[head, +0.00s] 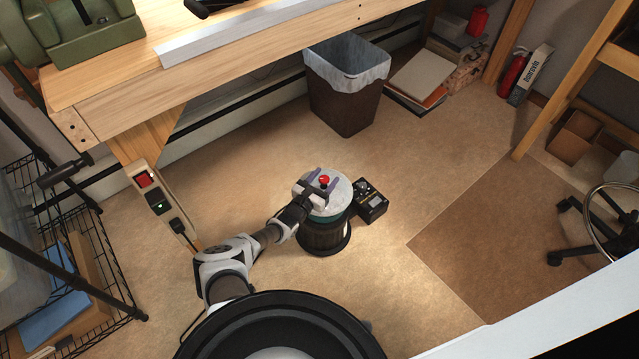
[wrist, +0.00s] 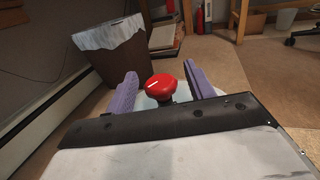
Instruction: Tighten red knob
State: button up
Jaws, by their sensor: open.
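The red knob (head: 324,180) sits on top of a round canister (head: 328,237) with a pale lid, a teal band and a dark lower body, standing on the floor. My gripper (head: 324,183) is over the lid with its purple fingers apart on either side of the knob. In the wrist view the red knob (wrist: 160,87), with a white line on its top, stands between the two open fingers (wrist: 160,88). A gap shows on each side of it, so the fingers look clear of the knob. The lower part of the knob is partly hidden.
A small black device (head: 371,202) stands right beside the canister. A lined waste bin (head: 345,95) stands behind, under the wooden workbench (head: 215,85). A wire shelf (head: 75,255) is at left. The floor to the right (head: 440,165) is clear.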

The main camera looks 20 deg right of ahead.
jog(key=p+v, duration=0.2)
jog(key=v, duration=1.1)
jog(key=shift+s+a, duration=0.2)
jog(key=shift+a, duration=0.05)
